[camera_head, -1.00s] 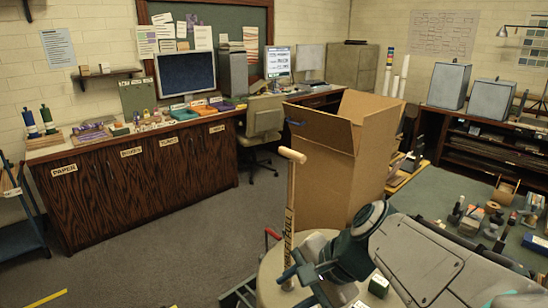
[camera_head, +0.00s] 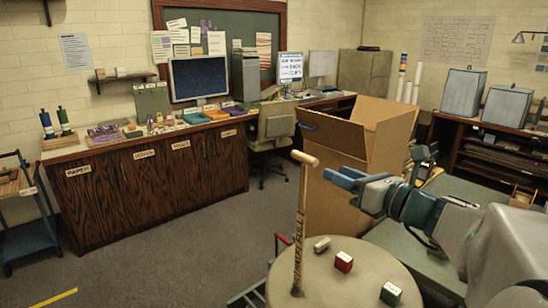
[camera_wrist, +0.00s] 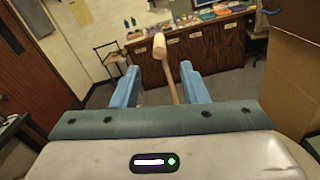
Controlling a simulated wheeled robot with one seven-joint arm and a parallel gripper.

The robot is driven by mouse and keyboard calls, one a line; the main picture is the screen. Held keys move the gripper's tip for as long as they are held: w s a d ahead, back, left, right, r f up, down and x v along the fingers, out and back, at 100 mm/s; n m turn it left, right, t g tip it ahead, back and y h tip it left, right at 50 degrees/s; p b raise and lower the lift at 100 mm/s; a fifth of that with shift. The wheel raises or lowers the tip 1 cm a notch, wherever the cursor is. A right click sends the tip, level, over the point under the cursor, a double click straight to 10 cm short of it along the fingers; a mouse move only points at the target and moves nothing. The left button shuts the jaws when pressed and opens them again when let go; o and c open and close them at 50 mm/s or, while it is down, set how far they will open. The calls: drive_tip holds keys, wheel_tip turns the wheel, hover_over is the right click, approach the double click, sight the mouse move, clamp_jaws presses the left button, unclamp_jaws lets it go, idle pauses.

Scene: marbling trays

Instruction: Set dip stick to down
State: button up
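The dip stick (camera_head: 300,225) is a pale wooden rod with a crosswise handle on top and dark lettering down its side. It stands nearly upright, its foot at a round beige top (camera_head: 335,283). My gripper (camera_head: 343,178) is raised right of the stick's upper part, pointing towards it, with a gap between them. In the wrist view, the blue fingers of my gripper (camera_wrist: 159,86) are apart with nothing held. The dip stick (camera_wrist: 164,62) shows beyond them, framed in the gap; its lower part is hidden behind my gripper.
A big open cardboard box (camera_head: 325,165) stands close behind my gripper. Open floor (camera_head: 190,240) lies to the left.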

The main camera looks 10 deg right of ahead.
sight(303, 160)
drive_tip(key=p+x, duration=0.1)
drive_tip(key=x, duration=1)
drive_tip(key=shift+w+p, duration=0.1)
drive_tip(key=shift+p, duration=0.3)
clamp_jaws()
drive_tip(key=shift+f, duration=0.15)
